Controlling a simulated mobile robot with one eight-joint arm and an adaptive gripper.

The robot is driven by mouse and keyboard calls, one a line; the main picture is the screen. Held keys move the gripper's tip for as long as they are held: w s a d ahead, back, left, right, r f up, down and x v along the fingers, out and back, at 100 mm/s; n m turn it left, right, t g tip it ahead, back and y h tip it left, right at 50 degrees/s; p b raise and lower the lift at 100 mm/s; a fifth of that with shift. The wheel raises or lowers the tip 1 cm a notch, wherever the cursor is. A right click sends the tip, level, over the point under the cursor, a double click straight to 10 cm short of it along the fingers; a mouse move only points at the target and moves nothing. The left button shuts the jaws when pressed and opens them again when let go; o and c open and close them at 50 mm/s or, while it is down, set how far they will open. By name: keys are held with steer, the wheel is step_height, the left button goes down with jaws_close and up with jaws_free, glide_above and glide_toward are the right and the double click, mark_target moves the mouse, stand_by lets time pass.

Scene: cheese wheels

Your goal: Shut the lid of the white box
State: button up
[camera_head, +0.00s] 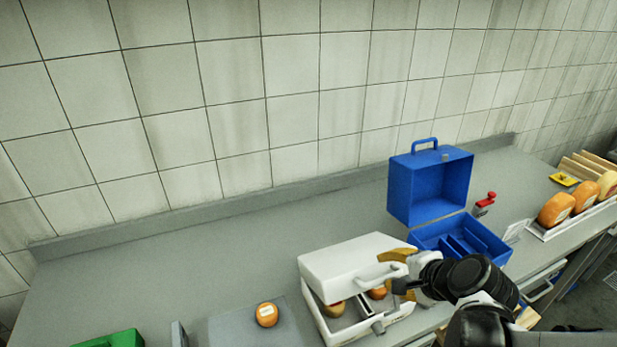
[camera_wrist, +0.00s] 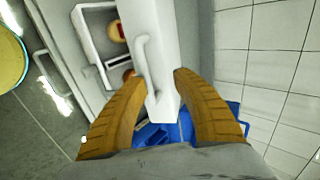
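The white box has its base (camera_head: 336,325) on the grey counter, and its lid (camera_head: 345,263) stands partly open, tilted over the base. The lid has a handle (camera_head: 377,273) on its front. Round cheeses show inside the base. My gripper (camera_head: 398,270) is at the lid's right end. In the wrist view my gripper (camera_wrist: 157,78) has its two yellow fingers apart, with the end of the lid (camera_wrist: 152,40) between or just beyond the tips. I cannot tell whether the fingers touch it. The lid's handle (camera_wrist: 141,60) also shows there.
An open blue box (camera_head: 432,185) stands behind and right of my gripper. A cheese (camera_head: 267,314) lies left of the white box. A green object (camera_head: 122,339) is at the front left. Cheese wheels (camera_head: 556,209) stand at the right. The counter's back left is clear.

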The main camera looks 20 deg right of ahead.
step_height(320, 180, up, 9)
steer(key=shift+f, duration=0.15)
stand_by(0.4)
steer(key=shift+s, duration=0.1)
steer(key=c, duration=0.4)
steer(key=shift+w+a+r+n+p, duration=0.2)
steer(key=shift+r+n+p, duration=0.1)
steer(key=shift+n, duration=0.3)
jaws_close()
steer(key=n+g+p, duration=0.4)
steer(key=n+g, duration=0.5)
steer(key=n, duration=0.8)
glide_above(376, 262)
step_height(376, 262, down, 7)
steer(key=shift+s+r, duration=0.15)
steer(key=shift+s+f+b, duration=0.3)
steer(key=shift+s+f, duration=1.05)
steer(key=shift+f, duration=0.2)
